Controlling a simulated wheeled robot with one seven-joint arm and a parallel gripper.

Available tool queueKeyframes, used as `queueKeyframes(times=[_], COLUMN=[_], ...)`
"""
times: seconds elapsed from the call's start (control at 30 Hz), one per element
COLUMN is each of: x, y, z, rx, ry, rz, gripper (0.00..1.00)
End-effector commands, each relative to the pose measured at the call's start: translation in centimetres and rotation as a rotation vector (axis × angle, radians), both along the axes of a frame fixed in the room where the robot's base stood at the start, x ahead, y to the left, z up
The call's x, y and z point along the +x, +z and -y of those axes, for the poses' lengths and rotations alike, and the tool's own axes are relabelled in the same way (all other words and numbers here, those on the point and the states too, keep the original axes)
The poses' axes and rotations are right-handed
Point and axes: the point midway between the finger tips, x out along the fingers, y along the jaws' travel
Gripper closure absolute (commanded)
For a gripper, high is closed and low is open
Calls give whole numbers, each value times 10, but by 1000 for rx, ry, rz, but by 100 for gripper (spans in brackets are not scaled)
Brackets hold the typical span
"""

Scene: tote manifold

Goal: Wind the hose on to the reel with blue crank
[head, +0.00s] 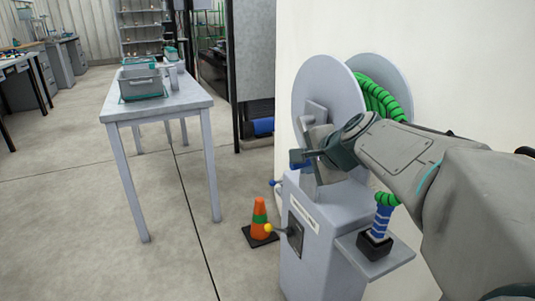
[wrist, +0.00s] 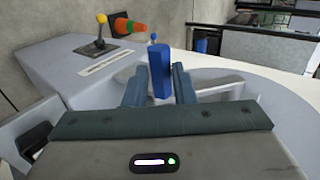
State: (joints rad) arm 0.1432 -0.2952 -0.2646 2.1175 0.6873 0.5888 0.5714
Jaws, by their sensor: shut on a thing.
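The grey hose reel (head: 317,88) stands on a grey pedestal (head: 320,235) in the head view, with green hose (head: 378,98) coiled between its two discs. The blue crank handle (head: 297,160) sticks out at the front of the reel. In the wrist view the upright blue handle (wrist: 160,70) stands between the two fingers. My gripper (head: 312,157) is shut on it; its fingers also show in the wrist view (wrist: 158,88). A blue-and-white hose end (head: 381,218) with green hose stands in a black holder on a side shelf. My arm hides part of the reel and hose.
A lever with a yellow knob (head: 269,228) sits on the pedestal front, and a blue-tipped piece (head: 273,183) juts out above it. An orange-and-green cone (head: 260,219) stands on the floor beside the pedestal. A grey table (head: 185,98) with a bin is at left. Open floor lies between.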

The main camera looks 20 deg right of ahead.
Motion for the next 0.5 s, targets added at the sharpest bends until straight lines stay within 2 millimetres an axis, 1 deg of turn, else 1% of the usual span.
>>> queueKeyframes(times=[0.03,0.17,0.2,0.23,0.27,0.5], x=[-5,-5,-5,-5,-5,-3], y=[-14,-14,-14,-14,-14,-11], z=[3,3,3,3,3,-1], rx=[2,3,4,4,3,3], ry=[0,-1,-1,-1,-1,6], rz=[-31,-31,-32,-31,-31,-24], gripper=[100,100,68,60,55,55])
